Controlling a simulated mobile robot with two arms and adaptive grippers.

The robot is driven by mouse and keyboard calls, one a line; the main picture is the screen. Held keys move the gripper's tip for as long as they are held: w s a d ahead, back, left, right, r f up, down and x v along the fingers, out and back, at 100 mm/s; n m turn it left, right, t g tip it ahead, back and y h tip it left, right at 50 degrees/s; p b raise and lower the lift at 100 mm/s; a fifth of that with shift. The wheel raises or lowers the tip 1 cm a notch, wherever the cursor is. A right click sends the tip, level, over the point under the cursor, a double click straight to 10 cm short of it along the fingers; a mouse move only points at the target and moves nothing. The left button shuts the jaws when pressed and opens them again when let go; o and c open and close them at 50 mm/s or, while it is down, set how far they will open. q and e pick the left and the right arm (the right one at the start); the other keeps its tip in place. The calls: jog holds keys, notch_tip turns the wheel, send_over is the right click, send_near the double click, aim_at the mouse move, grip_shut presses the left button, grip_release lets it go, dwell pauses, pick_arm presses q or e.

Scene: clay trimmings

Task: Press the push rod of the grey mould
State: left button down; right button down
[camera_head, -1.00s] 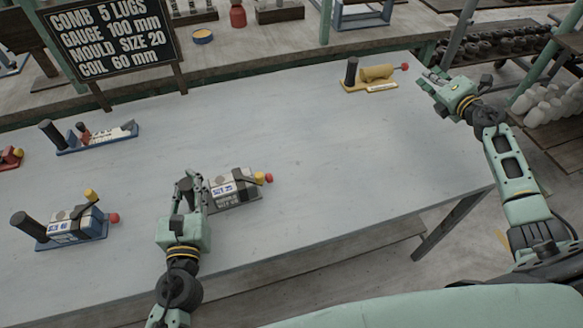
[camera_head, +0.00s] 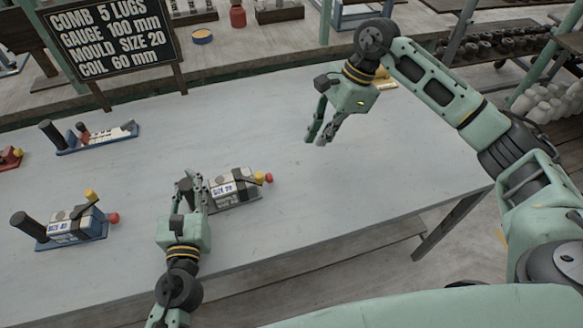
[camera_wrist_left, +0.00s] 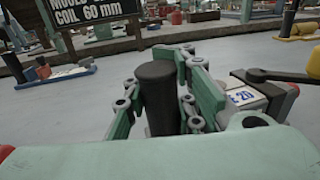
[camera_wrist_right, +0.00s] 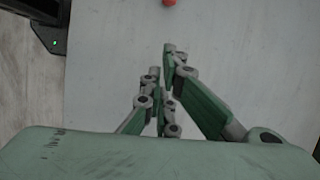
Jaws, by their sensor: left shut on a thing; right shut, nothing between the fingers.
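The grey mould (camera_head: 233,190), with a white size label, sits at the table's middle front. Its dark handle (camera_wrist_left: 158,95) stands upright between the fingers of my left gripper (camera_head: 192,181), which is shut on it. At the mould's right end are a yellow lever knob (camera_head: 260,177) and, just beyond it, a red knob (camera_head: 269,178) that looks like the push rod's end. My right gripper (camera_head: 318,138) is shut and empty, pointing down above the table, right of and behind the red knob. The right wrist view shows a red knob (camera_wrist_right: 169,2) ahead of its fingertips.
A blue mould (camera_head: 75,225) stands at the left. A blue-based tool (camera_head: 97,138) lies behind it. A yellow mould (camera_head: 385,84) at the back right is mostly hidden by my right arm. A sign (camera_head: 110,40) stands at the back. The table (camera_head: 360,175) right of the grey mould is clear.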

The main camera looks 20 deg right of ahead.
aim_at(269, 178)
pick_arm(q)
jog(key=shift+f, duration=0.3)
pick_arm(e)
jog(key=shift+f, duration=0.1)
jog(key=x, duration=0.9)
jog(key=shift+a+f, duration=0.2)
jog(key=shift+f, duration=0.15)
pick_arm(q)
jog(key=shift+a, duration=0.1)
pick_arm(e)
jog(key=a, duration=0.3)
jog(key=shift+a+f, duration=0.1)
jog(key=shift+a, duration=0.4)
jog(key=shift+s+a, duration=0.15)
jog(key=shift+a, duration=1.3)
